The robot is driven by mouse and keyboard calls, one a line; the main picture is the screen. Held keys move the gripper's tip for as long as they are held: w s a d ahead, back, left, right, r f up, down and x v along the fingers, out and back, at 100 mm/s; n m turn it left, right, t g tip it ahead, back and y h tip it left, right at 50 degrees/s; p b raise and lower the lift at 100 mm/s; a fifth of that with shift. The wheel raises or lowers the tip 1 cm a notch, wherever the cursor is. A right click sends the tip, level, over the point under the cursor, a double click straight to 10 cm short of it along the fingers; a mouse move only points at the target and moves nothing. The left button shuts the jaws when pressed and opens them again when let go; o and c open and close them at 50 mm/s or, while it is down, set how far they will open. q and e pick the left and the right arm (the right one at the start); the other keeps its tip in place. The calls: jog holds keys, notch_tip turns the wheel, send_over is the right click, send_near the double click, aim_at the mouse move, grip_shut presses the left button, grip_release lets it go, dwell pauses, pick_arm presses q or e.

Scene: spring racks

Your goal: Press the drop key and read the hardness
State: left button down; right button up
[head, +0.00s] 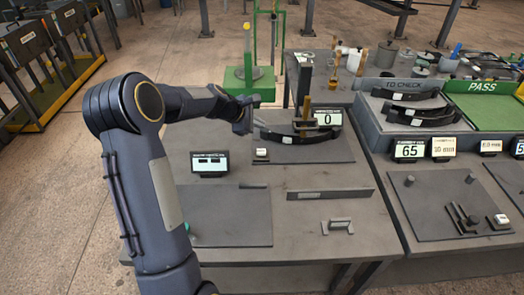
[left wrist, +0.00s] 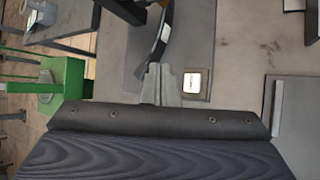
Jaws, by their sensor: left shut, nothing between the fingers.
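The drop key (head: 261,154) looks like a small white-topped button on the bench mat. In the left wrist view the key (left wrist: 196,84) sits just right of my fingertips. My left gripper (head: 243,120) is shut and empty, above and behind the key in the head view, apart from it. It also shows in the left wrist view (left wrist: 161,84). A dark curved leaf spring (head: 286,136) lies under the tester's upright post (head: 304,105). A readout (head: 328,118) by the post shows 0. My right gripper is out of view.
A green stand (head: 249,83) is behind the bench. On the right are a TO CHECK tray (head: 368,114) with springs, a green PASS tray (head: 488,112) and a card reading 65 (head: 409,150). A low bar (head: 330,194) and small handle (head: 338,226) lie in front.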

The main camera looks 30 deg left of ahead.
aim_at(258, 152)
pick_arm(q)
jog(key=shift+f+b, duration=3.65)
jog(key=shift+f, duration=0.75)
jog(key=shift+f, duration=0.1)
jog(key=shift+f+b, duration=0.3)
jog(key=shift+f+b, duration=0.5)
jog(key=shift+f, duration=0.05)
jog(key=shift+r, duration=0.1)
jog(key=shift+r+p, duration=0.85)
notch_tip(258, 152, up, 5)
jog(key=p, duration=0.4)
jog(key=shift+r, duration=0.1)
